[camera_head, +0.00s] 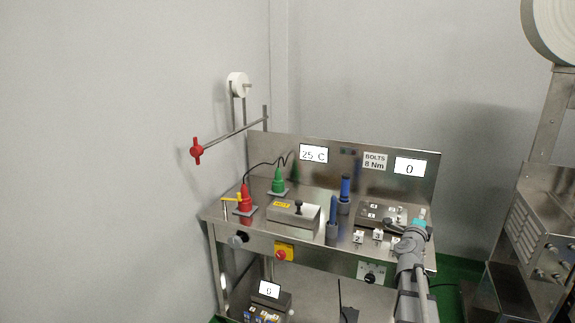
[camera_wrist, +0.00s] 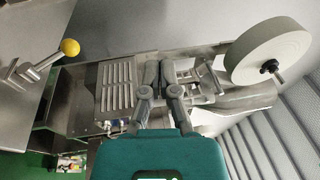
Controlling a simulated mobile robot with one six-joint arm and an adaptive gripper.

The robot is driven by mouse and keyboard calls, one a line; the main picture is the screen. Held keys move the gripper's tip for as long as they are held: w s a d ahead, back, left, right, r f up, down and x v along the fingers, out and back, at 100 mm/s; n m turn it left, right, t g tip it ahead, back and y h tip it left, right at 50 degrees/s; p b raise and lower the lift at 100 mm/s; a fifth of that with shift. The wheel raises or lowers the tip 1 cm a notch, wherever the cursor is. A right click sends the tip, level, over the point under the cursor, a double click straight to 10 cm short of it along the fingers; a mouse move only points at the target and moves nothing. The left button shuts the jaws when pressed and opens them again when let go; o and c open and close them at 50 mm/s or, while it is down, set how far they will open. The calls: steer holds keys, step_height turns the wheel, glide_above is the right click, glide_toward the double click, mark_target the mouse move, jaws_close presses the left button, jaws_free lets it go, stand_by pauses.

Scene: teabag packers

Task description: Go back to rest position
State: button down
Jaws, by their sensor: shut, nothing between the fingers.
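My gripper (camera_wrist: 159,72) shows in the wrist view with its two grey fingers close together and nothing between them. Its teal body fills the bottom of that view. In the head view my grey arm reaches up at the right front of the steel workbench (camera_head: 335,258), with a teal part (camera_head: 421,216) at its top. The fingertips cannot be made out there. My arm hides part of the bench's right end.
A steel machine (camera_head: 545,225) stands right. The wrist view shows a white roll (camera_wrist: 268,52) and a yellow knob (camera_wrist: 69,47).

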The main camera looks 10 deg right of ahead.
steer(key=w+a+f+n+t+y, duration=0.1)
steer(key=w+a+f+n+y, duration=0.1)
steer(key=a+n+y, duration=0.4)
steer(key=w+a+f+n+y, duration=0.1)
steer(key=a+f+n+y, duration=0.2)
steer(key=a, duration=0.5)
steer(key=s+a+f+n+g+y, duration=0.3)
steer(key=a+f+n, duration=0.2)
steer(key=a, duration=0.3)
steer(key=s+a+f+n+g+y, duration=0.25)
steer(key=a+f+n, duration=0.2)
steer(key=a, duration=0.35)
steer(key=s+a+f+n+g+h, duration=0.1)
steer(key=s+a+f+n+g, duration=0.1)
steer(key=s+n+g, duration=0.3)
steer(key=s+a+f+g, duration=0.2)
steer(key=s+a+f, duration=0.1)
steer(key=s, duration=0.4)
steer(key=s+a+f+n+g+h, duration=0.1)
steer(key=s+a+f+n+g, duration=0.1)
steer(key=s+n+g, duration=0.3)
step_height(320, 180, up, 14)
steer(key=m+t+p, duration=0.1)
steer(key=m+p, duration=0.1)
steer(key=p, duration=1.1)
steer(key=shift+s+d+f, duration=0.15)
steer(key=shift+s+f, duration=0.05)
steer(key=shift+s, duration=0.15)
